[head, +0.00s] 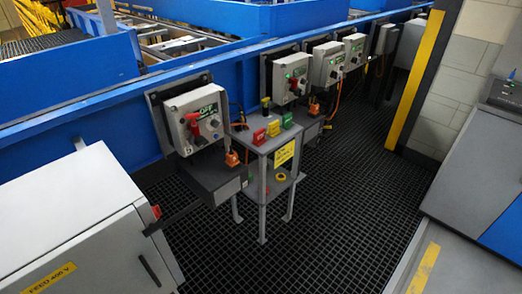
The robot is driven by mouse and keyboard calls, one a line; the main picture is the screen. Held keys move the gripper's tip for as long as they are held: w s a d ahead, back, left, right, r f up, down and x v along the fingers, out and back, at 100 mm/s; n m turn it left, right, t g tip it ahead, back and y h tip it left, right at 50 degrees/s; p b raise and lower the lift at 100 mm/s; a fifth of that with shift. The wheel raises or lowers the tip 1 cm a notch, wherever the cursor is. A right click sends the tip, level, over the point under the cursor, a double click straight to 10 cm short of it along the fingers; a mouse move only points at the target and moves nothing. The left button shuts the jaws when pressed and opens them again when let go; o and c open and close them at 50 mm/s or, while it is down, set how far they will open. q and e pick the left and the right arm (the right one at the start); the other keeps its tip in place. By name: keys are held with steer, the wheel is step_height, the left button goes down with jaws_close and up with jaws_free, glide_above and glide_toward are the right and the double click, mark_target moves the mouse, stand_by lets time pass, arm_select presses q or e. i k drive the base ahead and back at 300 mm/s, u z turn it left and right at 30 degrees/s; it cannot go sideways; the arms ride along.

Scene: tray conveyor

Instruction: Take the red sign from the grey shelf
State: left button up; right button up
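The grey shelf (253,154) is a small two-level stand in the middle of the head view, beside the blue conveyor side. On its top stands a small red sign (259,137) near the front left corner. A yellow sign (284,153) with dark lettering sits at the shelf's front right side. The lettering on the red sign is too small to read. Neither of my grippers is in view.
A grey control box (197,120) with a red handle is mounted just left of the shelf. A white cabinet (75,225) fills the lower left. A round yellow item (280,177) lies on the lower shelf level. The dark grid floor (330,215) in front and right is clear.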

mark_target(259, 136)
steer(key=z, duration=0.45)
steer(key=i, duration=0.8)
steer(key=z, duration=0.25)
